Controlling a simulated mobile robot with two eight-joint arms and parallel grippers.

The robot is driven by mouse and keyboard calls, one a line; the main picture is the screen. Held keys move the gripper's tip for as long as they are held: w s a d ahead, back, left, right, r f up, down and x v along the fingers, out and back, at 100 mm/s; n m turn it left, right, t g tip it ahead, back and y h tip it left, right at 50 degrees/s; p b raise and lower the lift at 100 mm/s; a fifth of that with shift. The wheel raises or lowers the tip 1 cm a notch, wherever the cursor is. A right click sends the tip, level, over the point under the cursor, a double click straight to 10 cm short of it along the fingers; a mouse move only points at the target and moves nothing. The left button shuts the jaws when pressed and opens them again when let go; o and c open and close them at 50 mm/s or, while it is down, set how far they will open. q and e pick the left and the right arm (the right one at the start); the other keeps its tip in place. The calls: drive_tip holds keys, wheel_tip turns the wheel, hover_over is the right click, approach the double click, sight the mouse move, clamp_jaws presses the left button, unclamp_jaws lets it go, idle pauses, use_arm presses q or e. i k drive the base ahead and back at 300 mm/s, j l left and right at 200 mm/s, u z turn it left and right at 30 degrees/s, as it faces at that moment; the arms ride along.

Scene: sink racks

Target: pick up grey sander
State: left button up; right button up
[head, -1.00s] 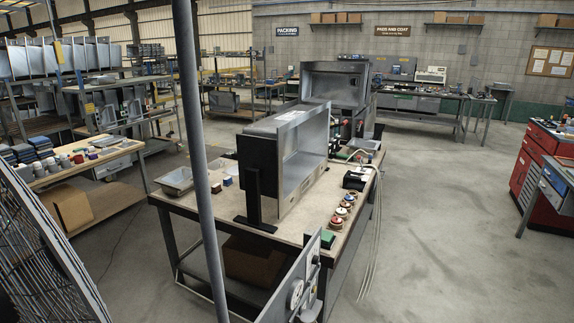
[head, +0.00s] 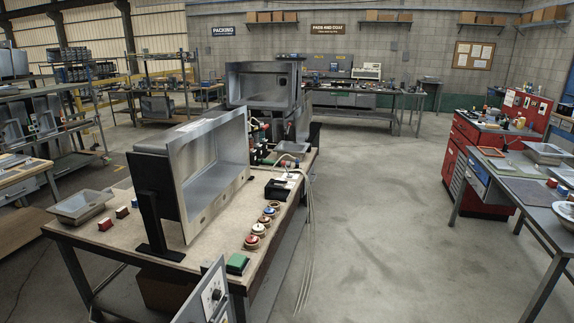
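I cannot make out a grey sander for certain in the head view. The near workbench (head: 212,222) carries an upright steel sink (head: 205,165) on a black stand. Several round discs (head: 257,229) in red, white and tan lie in a row on its right side, with a green block (head: 237,264) at the near end. A black box (head: 278,189) with pale hoses stands beyond the discs. Small items by a second sink (head: 265,83) at the back are too small to tell apart. Neither of my grippers shows.
A grey tray (head: 80,205) and small red and dark blocks (head: 105,223) lie at the bench's left. Open concrete floor (head: 370,220) runs along its right. A red tool cabinet (head: 484,150) and a grey table (head: 530,190) stand at the right. A grey panel (head: 213,296) juts up in front.

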sight(257, 145)
drive_tip(key=i+l+z, duration=0.2)
drive_tip(key=i, duration=0.2)
drive_tip(key=i+l+z, duration=0.25)
drive_tip(key=i, duration=0.15)
drive_tip(key=i+l+z, duration=0.2)
drive_tip(key=i, duration=0.2)
drive_tip(key=i+u, duration=0.1)
drive_tip(key=i, duration=1.55)
drive_tip(key=i+l+u, duration=0.1)
drive_tip(key=i+u, duration=0.2)
drive_tip(key=i, duration=0.15)
drive_tip(key=i+l+u, duration=0.25)
drive_tip(key=i, duration=0.15)
drive_tip(key=i+l+u, duration=0.15)
drive_tip(key=i+u, duration=0.15)
drive_tip(key=i, duration=0.15)
drive_tip(key=i+l+u, duration=0.15)
drive_tip(key=u, duration=0.3)
drive_tip(key=i+l+u, duration=0.25)
drive_tip(key=u, duration=0.2)
drive_tip(key=i+l+u, duration=0.25)
drive_tip(key=u, duration=0.25)
drive_tip(key=i+l+u, duration=0.1)
drive_tip(key=l+u, duration=0.8)
drive_tip(key=i+l+u, duration=0.1)
drive_tip(key=l+u, duration=0.35)
drive_tip(key=l, duration=0.2)
drive_tip(key=l+u, duration=0.5)
drive_tip(key=l, duration=0.15)
